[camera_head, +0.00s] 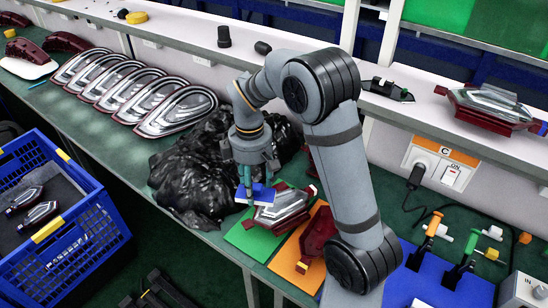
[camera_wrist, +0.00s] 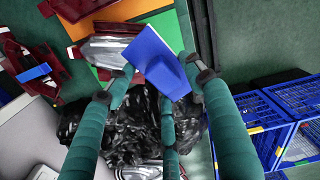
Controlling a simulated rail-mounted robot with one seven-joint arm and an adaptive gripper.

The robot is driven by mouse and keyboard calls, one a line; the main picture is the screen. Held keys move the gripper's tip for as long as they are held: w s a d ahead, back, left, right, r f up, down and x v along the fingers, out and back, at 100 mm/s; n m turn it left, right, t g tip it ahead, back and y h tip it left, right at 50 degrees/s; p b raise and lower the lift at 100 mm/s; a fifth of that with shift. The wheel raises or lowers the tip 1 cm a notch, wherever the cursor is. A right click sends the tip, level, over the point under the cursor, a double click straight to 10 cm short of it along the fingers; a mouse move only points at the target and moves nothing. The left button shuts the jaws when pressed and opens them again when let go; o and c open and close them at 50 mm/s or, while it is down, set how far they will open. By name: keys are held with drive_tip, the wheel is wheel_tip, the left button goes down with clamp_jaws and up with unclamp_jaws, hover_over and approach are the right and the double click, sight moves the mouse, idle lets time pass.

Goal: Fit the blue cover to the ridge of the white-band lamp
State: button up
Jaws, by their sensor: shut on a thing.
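My gripper (camera_head: 249,188) is shut on the blue cover (camera_head: 259,194). It holds the cover, a flat blue plate with a raised part, above the green mat (camera_head: 243,238). In the wrist view the cover (camera_wrist: 157,62) is tilted between the green fingers. A silver and dark red lamp (camera_head: 284,208) lies on the green mat just right of the cover; in the wrist view the cover partly hides this lamp (camera_wrist: 103,52). I cannot make out a white band on it. A dark red lamp (camera_head: 318,230) lies on the orange mat, partly behind my arm.
A crumpled black bag (camera_head: 190,170) lies left of the gripper. Several clear lamps (camera_head: 130,90) line the bench behind it. A blue crate (camera_head: 100,235) stands at the front left. Another lamp (camera_head: 490,105) sits on the shelf at right. Tools stand on the blue mat (camera_head: 425,285).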

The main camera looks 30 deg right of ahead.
drive_tip(key=w+d+f+n+p, duration=0.4)
drive_tip(key=d+n, duration=0.4)
drive_tip(key=d, duration=0.2)
drive_tip(key=shift+w+d+f+n+p, duration=0.35)
drive_tip(key=shift+w+f, duration=0.45)
drive_tip(key=shift+w, duration=0.35)
drive_tip(key=shift+d+f, duration=0.1)
drive_tip(key=shift+f, duration=0.05)
drive_tip(key=b, duration=0.5)
hover_over(279, 194)
drive_tip(key=shift+f, duration=2.7)
drive_tip(key=shift+s+f, duration=0.1)
drive_tip(key=shift+f+b, duration=0.85)
drive_tip(key=shift+f, duration=0.45)
drive_tip(key=o, duration=1.3)
drive_tip(key=shift+c, duration=0.2)
